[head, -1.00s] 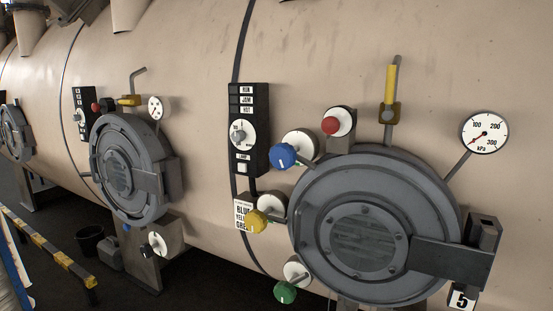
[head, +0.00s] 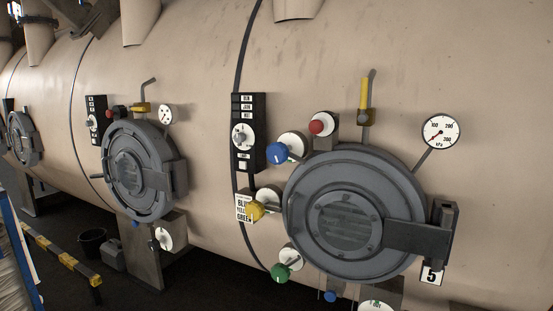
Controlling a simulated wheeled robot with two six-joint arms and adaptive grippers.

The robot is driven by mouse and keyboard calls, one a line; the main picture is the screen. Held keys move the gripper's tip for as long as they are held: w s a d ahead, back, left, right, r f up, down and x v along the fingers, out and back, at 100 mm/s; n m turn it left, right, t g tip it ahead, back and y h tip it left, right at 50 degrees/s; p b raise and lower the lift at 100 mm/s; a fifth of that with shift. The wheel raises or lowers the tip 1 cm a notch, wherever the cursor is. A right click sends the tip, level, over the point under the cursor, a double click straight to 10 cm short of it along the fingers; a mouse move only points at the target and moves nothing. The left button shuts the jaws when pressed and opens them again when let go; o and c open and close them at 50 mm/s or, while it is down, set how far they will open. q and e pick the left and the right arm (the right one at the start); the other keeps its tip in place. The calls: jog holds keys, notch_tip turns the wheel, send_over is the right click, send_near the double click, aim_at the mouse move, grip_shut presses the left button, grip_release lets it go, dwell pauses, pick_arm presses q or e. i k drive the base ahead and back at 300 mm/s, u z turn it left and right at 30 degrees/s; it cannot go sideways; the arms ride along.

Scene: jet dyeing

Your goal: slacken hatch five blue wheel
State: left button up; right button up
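The round grey hatch (head: 300,207) at the right carries a plate marked 5 (head: 432,274). The blue wheel (head: 277,153) sits at its upper left, on a stem in front of a white round disc (head: 294,143). A yellow wheel (head: 255,211) is at its left and a green wheel (head: 279,273) at its lower left. A second, smaller blue knob (head: 330,297) shows below the hatch. Neither of my grippers is in view.
A red knob (head: 317,126), a yellow-handled valve (head: 365,97) and a pressure gauge (head: 440,132) sit above the hatch. A black control box (head: 247,135) is left of it. Another hatch (head: 139,170) and a yellow-black barrier (head: 62,259) are further left.

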aim_at(278, 153)
jog(key=k, duration=0.1)
jog(key=z, duration=1.8)
jog(key=i, duration=1.3)
jog(key=u, duration=0.85)
